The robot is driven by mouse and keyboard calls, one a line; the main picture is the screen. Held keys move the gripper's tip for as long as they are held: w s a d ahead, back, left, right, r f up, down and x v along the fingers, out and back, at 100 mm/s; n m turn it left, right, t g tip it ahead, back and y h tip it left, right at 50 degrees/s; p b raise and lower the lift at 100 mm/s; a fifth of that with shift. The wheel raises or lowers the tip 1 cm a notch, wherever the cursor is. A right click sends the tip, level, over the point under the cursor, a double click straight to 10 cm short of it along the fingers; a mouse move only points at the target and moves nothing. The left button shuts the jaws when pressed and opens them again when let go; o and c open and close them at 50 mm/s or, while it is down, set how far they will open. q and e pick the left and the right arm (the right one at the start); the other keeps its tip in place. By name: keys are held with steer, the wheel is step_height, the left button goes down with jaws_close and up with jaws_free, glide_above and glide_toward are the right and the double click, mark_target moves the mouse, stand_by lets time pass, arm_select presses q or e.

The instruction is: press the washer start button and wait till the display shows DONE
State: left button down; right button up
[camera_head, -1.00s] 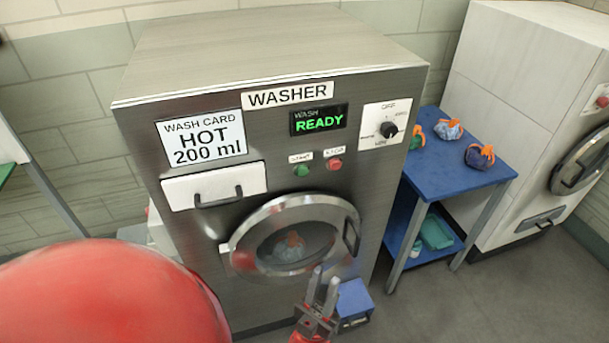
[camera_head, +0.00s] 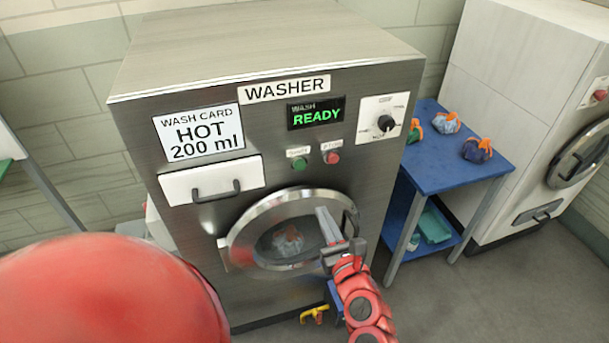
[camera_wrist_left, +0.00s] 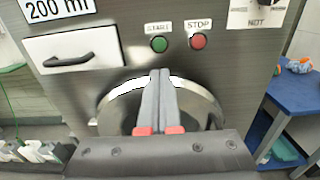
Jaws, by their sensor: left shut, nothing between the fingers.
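The washer (camera_head: 130,120) stands ahead with its display (camera_head: 316,113) reading WASH READY in green. The green start button (camera_head: 299,163) sits left of the red stop button (camera_head: 332,157); both also show in the left wrist view, with start (camera_wrist_left: 159,44) and stop (camera_wrist_left: 198,41). The round door (camera_head: 240,225) looks shut, with a pale blue bag (camera_head: 288,240) behind its glass. My left gripper (camera_head: 323,212) is shut and empty, in front of the door's right part and below the buttons. Its closed fingertips (camera_wrist_left: 160,73) point up just below the start button. My right gripper is not in view.
A blue table (camera_head: 440,165) with several sling bags stands right of the washer, beside another white machine (camera_head: 500,100). The detergent drawer (camera_head: 180,188) looks shut. The dial (camera_head: 386,123) is right of the display. A yellow-orange object (camera_head: 314,315) lies low in front.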

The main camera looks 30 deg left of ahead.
arm_select(q)
steer(key=shift+a, duration=0.1)
steer(key=p, duration=0.6)
glide_toward(301, 168)
steer(key=x, duration=0.6)
steer(key=shift+a+r, duration=0.15)
steer(key=shift+r, duration=0.2)
steer(key=shift+w+a+f, duration=0.15)
steer(key=shift+a, duration=0.1)
steer(key=shift+f, duration=0.1)
